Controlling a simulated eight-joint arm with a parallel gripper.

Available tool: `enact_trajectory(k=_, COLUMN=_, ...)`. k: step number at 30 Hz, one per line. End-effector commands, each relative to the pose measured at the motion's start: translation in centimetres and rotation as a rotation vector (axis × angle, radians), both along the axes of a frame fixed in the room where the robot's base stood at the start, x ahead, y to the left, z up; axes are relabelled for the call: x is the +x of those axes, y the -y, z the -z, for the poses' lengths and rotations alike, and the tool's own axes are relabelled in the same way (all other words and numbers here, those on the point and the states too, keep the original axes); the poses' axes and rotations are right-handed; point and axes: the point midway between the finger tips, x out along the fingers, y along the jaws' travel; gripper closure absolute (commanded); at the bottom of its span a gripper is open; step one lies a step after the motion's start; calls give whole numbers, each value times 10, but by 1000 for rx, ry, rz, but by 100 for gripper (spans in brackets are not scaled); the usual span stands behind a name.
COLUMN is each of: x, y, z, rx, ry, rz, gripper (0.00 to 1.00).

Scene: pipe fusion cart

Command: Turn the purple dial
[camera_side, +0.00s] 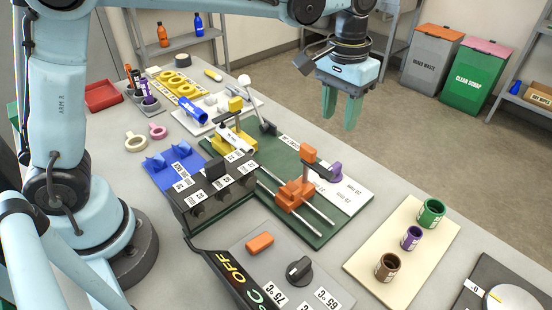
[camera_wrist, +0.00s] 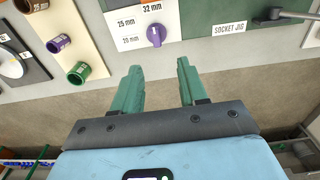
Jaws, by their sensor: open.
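The purple dial (camera_wrist: 156,35) sits on a white plate (camera_wrist: 128,30) marked 20 mm, 25 mm and 32 mm. In the wrist view it lies just beyond my fingertips, roughly centred between them. In the side view the dial (camera_side: 336,170) is at the right part of the green base, partly behind the orange clamp. My gripper (camera_side: 339,112) is open and empty, its green fingers pointing down, above and behind the dial in the side view. The fingers also show in the wrist view (camera_wrist: 159,72), apart from the dial. Which mark the dial points at is unclear.
The orange clamp (camera_side: 295,193) on metal rails stands close beside the dial. A cream board (camera_side: 400,240) with green, purple and brown sockets lies to the right. A black dial (camera_side: 299,270) and orange switch (camera_side: 260,243) are in front. Air around my gripper is clear.

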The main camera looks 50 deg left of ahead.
Motion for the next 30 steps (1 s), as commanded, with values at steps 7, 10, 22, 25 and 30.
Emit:
enact_trajectory(k=7, x=5, y=10, z=10, rx=10, ry=-31, rz=0, gripper=57)
enact_trajectory(k=10, x=5, y=9, z=20, rx=10, ry=-30, rz=0, gripper=57)
enact_trajectory(k=22, x=5, y=9, z=88, rx=9, ry=-29, rz=0, gripper=57)
enact_trajectory(k=25, x=5, y=9, z=103, rx=9, ry=-29, rz=0, gripper=57)
enact_trajectory(k=30, x=5, y=9, z=120, rx=9, ry=-28, rz=0, gripper=57)
